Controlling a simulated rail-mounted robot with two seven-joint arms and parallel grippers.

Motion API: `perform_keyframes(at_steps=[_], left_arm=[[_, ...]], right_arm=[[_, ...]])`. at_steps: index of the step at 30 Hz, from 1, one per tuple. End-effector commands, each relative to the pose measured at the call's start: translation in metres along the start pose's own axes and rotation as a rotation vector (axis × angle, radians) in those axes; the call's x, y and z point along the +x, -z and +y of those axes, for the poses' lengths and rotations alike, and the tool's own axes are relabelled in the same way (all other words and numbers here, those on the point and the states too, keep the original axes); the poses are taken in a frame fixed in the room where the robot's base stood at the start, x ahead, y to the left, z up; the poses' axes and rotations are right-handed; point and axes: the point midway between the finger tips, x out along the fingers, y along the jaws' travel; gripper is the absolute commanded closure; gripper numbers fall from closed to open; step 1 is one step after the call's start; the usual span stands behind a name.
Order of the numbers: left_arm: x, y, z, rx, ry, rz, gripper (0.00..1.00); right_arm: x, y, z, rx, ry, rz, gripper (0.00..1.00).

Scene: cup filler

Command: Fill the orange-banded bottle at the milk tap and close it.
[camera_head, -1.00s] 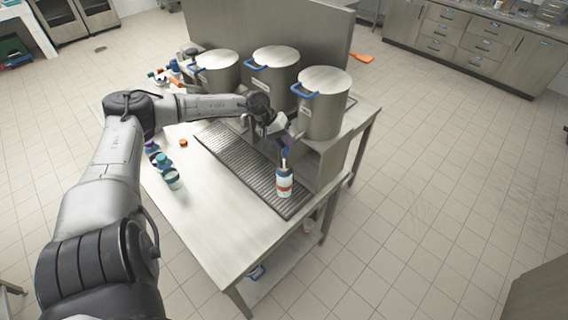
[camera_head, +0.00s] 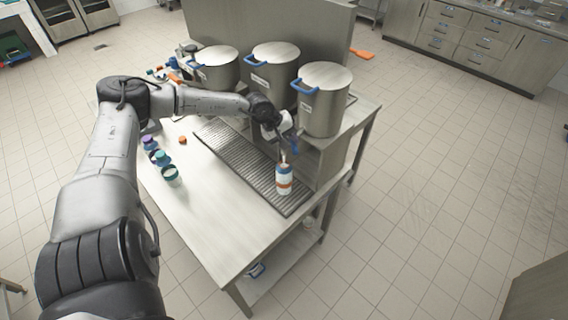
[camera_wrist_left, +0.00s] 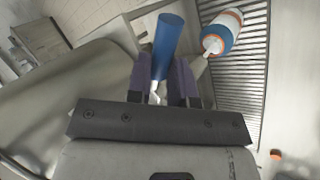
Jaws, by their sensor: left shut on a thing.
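The orange-banded bottle (camera_head: 284,180) stands upright and uncapped on the drip grate, under the tap of the rightmost pot. It also shows in the left wrist view (camera_wrist_left: 224,32), with a thin white stream or spout (camera_wrist_left: 205,57) at its mouth; I cannot tell which. My left gripper (camera_head: 286,138) is at that tap. In the left wrist view its fingers (camera_wrist_left: 166,85) are shut on the blue tap handle (camera_wrist_left: 168,38). A small orange cap (camera_head: 182,140) lies on the table left of the grate; it also shows in the wrist view (camera_wrist_left: 276,154). My right gripper is not in view.
Three lidded steel pots stand behind the grate (camera_head: 240,160); the rightmost pot (camera_head: 324,100) is above the bottle. Several capped bottles (camera_head: 162,160) stand at the table's left edge. The front of the steel table (camera_head: 220,225) is clear.

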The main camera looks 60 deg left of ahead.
Motion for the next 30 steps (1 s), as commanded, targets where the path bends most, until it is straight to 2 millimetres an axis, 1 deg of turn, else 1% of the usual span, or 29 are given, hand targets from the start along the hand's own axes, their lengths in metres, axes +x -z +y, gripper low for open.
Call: perform_keyframes(at_steps=[1,9,15,26,30], left_arm=[[0.004,0.000,-0.002,-0.014,0.001,0.014,1.00],[0.006,-0.001,0.003,-0.097,0.001,0.068,1.00],[0.006,-0.001,0.005,-0.127,0.000,0.086,1.00],[0.005,-0.001,0.005,-0.132,0.001,0.089,1.00],[0.008,-0.001,0.005,-0.146,0.000,0.100,1.00]], right_arm=[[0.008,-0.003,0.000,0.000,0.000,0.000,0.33],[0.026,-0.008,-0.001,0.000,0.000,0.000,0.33],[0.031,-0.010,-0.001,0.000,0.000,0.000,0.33],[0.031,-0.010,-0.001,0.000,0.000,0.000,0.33],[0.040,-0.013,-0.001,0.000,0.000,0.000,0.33]])
